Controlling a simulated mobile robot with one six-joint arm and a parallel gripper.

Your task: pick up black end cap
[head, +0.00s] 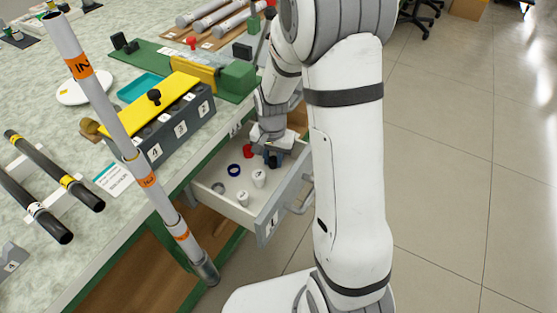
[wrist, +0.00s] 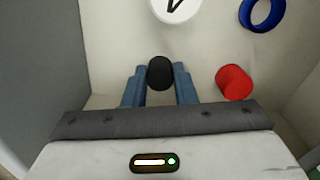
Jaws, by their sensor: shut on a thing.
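The black end cap (wrist: 160,73) sits between the two blue fingertips of my gripper (wrist: 160,84) in the wrist view. The fingers are shut on it, one on each side. In the head view my gripper (head: 272,158) reaches down into the open drawer (head: 225,207), near its right inner side. The black cap cannot be made out clearly there, as the gripper hides it. I cannot tell whether the cap touches the drawer floor.
A red cap (wrist: 234,83) lies right of my fingers. A white cap marked with a character (wrist: 176,8) and a blue ring (wrist: 262,12) lie beyond. The drawer wall (wrist: 40,60) is at left.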

